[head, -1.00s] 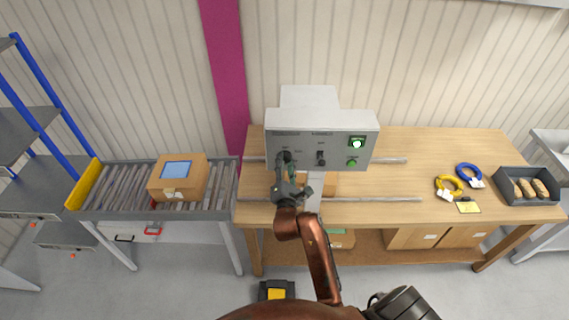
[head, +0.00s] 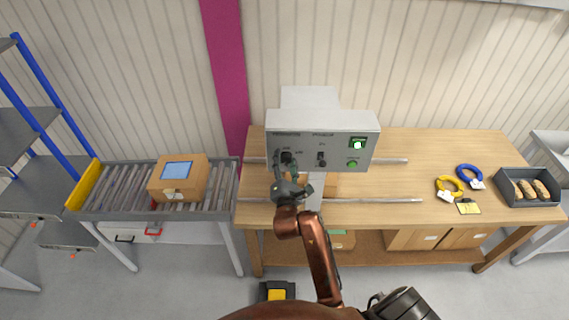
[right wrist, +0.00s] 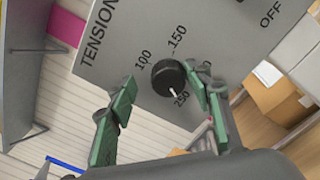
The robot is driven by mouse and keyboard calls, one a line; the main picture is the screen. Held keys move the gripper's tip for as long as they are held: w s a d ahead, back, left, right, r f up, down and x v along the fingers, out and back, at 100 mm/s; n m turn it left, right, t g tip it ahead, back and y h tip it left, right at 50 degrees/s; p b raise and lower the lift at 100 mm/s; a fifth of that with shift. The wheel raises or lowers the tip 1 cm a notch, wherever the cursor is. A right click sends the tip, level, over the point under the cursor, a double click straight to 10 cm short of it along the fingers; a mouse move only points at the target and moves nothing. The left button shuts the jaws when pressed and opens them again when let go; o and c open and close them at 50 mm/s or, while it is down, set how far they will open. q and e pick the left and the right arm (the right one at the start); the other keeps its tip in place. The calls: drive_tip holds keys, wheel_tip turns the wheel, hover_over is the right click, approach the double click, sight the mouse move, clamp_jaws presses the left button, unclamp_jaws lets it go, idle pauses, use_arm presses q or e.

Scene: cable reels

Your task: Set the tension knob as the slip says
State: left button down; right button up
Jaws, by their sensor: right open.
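The grey machine box (head: 325,120) stands on the bench with a tension panel facing me. Its black tension knob (right wrist: 168,77) also shows in the head view (head: 287,157). The labels 100, 150 and 250 lie around it, and its white pointer mark is at the 250 side. My right gripper (head: 286,163) is open, its green-padded fingers apart on either side of the knob; contact cannot be told. A yellow slip (head: 468,208) lies on the bench at the right, its writing too small to read. My left gripper is not in view.
Right of the knob sit a switch (head: 321,159) and lit green buttons (head: 357,145). Yellow (head: 449,186) and blue (head: 468,173) cable coils and a grey tray (head: 520,200) lie on the right of the bench. A cardboard box (head: 186,187) rests on the roller conveyor at left.

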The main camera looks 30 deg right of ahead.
sight(285, 135)
wheel_tip(285, 135, up, 8)
drive_tip(key=shift+a+r, duration=0.1)
drive_tip(key=shift+r, duration=0.25)
